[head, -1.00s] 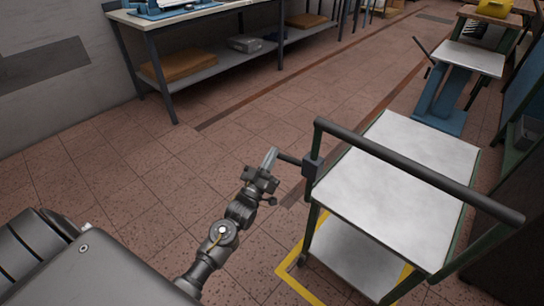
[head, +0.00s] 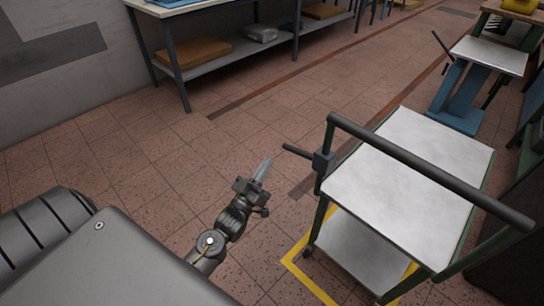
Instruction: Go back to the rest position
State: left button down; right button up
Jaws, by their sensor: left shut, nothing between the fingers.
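My left gripper (head: 263,171) shows in the middle of the head view, at the end of my left arm. It is shut and empty, above the tiled floor. It is to the left of the cart (head: 408,175) and apart from its short dark side handle (head: 297,151). My right gripper is not in view.
The cart has a bare grey top, a dark push bar (head: 430,172) and a lower shelf (head: 352,250). Yellow floor marking (head: 306,277) runs beneath it. A workbench with a lower shelf (head: 250,55) stands at the back left. A blue-legged stand (head: 462,97) is at the back right. Tiled floor between is clear.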

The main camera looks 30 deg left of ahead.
pick_arm(q)
jog(key=shift+s+a+f, duration=0.1)
jog(key=shift+s+f, duration=0.15)
jog(key=shift+s, duration=0.2)
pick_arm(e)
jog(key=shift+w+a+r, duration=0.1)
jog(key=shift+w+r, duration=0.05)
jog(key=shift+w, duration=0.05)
pick_arm(q)
jog(key=shift+f, duration=0.1)
